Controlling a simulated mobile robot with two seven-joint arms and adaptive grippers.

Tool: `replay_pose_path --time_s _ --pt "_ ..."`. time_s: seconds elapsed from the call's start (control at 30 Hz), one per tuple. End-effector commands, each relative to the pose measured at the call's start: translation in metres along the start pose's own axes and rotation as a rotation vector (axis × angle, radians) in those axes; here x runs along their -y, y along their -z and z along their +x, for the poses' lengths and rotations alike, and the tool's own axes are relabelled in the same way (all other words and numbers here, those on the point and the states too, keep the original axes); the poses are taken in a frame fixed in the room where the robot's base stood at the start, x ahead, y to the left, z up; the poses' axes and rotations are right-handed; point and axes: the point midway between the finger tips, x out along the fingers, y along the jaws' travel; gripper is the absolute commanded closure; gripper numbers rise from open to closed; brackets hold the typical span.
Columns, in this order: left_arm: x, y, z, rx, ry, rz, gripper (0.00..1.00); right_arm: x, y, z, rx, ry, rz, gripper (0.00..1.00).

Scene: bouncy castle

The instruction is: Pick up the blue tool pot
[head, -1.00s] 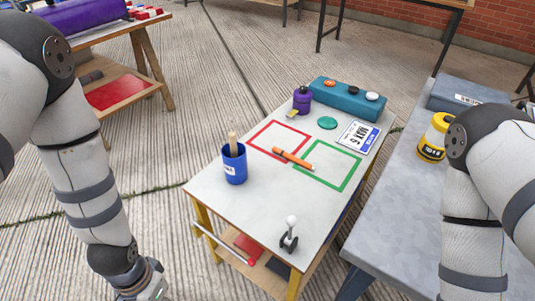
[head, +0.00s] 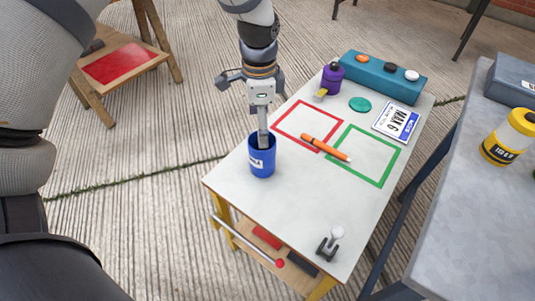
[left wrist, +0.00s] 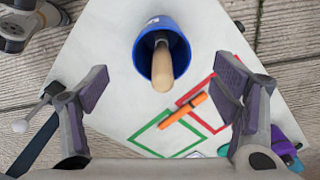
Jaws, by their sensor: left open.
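The blue tool pot (head: 262,158) stands upright on the left side of the small white-topped table (head: 270,215). It carries a white label. In the left wrist view the pot (left wrist: 150,35) shows its dark inside and a wooden handle (left wrist: 163,68) sticking up from it. My left gripper (head: 263,135) points down at the pot from above, with one finger seen edge-on in front of the rim. In the left wrist view my left gripper (left wrist: 163,85) is open and empty, with the pot beyond its fingertips. My right gripper is out of view.
The table also bears an orange marker (head: 326,147), red and green outlined squares, a purple bottle (head: 332,78), a teal box (head: 383,77), a number card (head: 396,121) and a small lever (head: 330,243). A grey table with a yellow jar (head: 508,138) stands at the right.

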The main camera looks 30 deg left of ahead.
Motion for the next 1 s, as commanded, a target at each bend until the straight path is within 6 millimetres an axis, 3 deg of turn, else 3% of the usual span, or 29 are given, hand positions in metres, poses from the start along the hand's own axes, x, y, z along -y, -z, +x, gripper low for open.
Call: replay_pose_path --time_s 0.4,0.67,1.0 --pt "0.001 0.002 0.068 0.001 -0.002 -0.002 0.19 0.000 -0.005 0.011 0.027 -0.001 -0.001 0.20" --pt "0.001 0.003 0.070 -0.002 0.002 -0.002 0.21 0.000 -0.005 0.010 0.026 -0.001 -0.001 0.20" --pt "0.001 0.002 0.069 -0.002 0.001 -0.002 0.98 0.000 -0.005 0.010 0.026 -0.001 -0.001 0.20"
